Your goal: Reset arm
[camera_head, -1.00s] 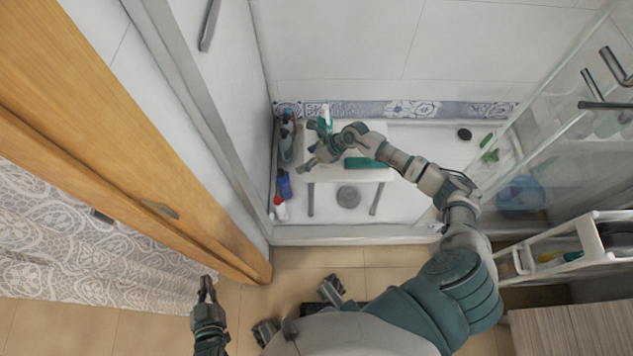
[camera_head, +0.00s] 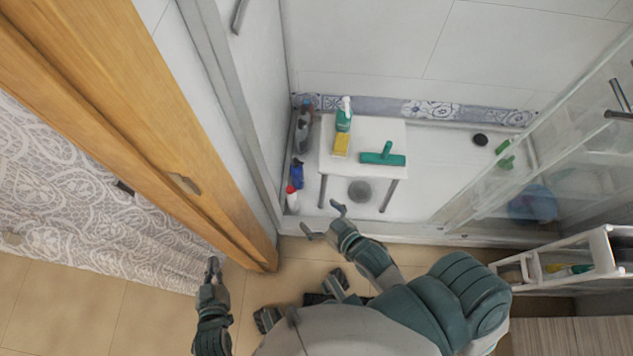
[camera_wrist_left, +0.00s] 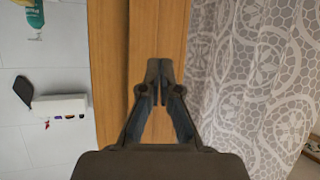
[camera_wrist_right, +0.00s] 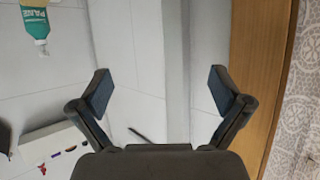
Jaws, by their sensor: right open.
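My right gripper (camera_head: 322,219) is open and empty in front of the shower's front edge, below the white stool. Its two fingers stand wide apart in the right wrist view (camera_wrist_right: 160,82), with nothing between them. My left gripper (camera_head: 212,270) is low at the left, near the foot of the wooden door. In the left wrist view (camera_wrist_left: 159,72) its fingertips are together, with nothing visible held.
A white stool (camera_head: 369,132) in the shower holds a green spray bottle (camera_head: 343,121), a yellow sponge (camera_head: 341,145) and a green squeegee (camera_head: 383,157). Bottles stand beside it. A wooden door (camera_head: 125,120) is left; a white cart (camera_head: 575,270) and glass panel are right.

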